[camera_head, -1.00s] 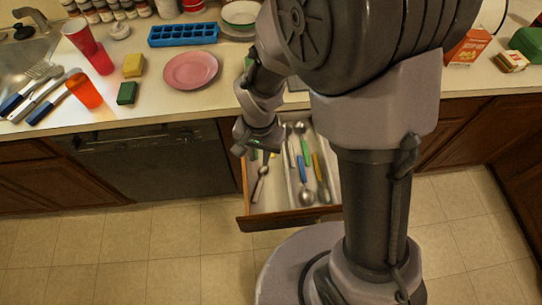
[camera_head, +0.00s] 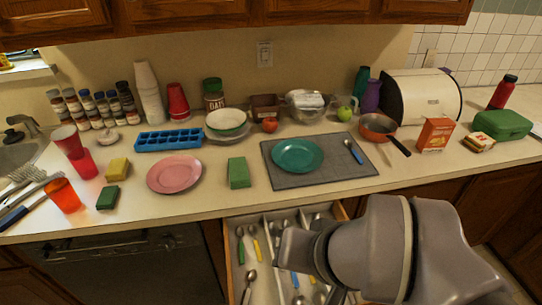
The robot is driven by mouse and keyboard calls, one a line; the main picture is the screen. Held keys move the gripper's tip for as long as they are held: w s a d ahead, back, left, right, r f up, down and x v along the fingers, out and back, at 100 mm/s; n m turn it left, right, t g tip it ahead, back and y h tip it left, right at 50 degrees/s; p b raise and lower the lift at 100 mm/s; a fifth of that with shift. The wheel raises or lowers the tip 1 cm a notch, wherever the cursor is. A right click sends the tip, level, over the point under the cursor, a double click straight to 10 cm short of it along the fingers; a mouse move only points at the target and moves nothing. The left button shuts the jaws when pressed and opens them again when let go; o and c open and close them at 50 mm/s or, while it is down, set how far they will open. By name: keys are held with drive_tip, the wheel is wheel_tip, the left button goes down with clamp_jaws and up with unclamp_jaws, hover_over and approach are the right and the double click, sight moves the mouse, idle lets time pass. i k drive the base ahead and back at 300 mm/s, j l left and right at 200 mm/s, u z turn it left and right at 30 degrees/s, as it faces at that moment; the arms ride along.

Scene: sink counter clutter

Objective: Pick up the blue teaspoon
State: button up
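A small spoon with a blue handle (camera_head: 356,155) lies on the grey mat (camera_head: 330,172), just right of the teal plate (camera_head: 297,156). Another blue-handled utensil (camera_head: 295,281) shows in the open drawer, partly hidden by my arm. I cannot tell from their looks alone which is the teaspoon. The end of my arm with my gripper (camera_head: 293,250) is over the drawer, below and in front of the counter edge, apart from the mat spoon. Its fingers are not clearly visible, and no held thing shows.
The open drawer (camera_head: 228,262) holds several utensils, including green- and yellow-handled ones. A green block (camera_head: 239,172) and a pink plate (camera_head: 174,174) lie left of the mat. An orange pan (camera_head: 377,127) points its handle right of the mat. Cups and jars line the back.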

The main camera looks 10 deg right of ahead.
sight(349, 143)
drive_tip(key=l+u, duration=0.15)
drive_tip(key=l, duration=0.55)
drive_tip(key=i+l+u, duration=0.1)
drive_tip(key=l, duration=0.45)
drive_tip(key=i+l+u, duration=0.1)
drive_tip(key=l, duration=0.4)
drive_tip(key=i+l+u, duration=0.1)
drive_tip(key=l, duration=0.45)
drive_tip(key=i+l+u, duration=0.1)
drive_tip(key=i+l, duration=0.25)
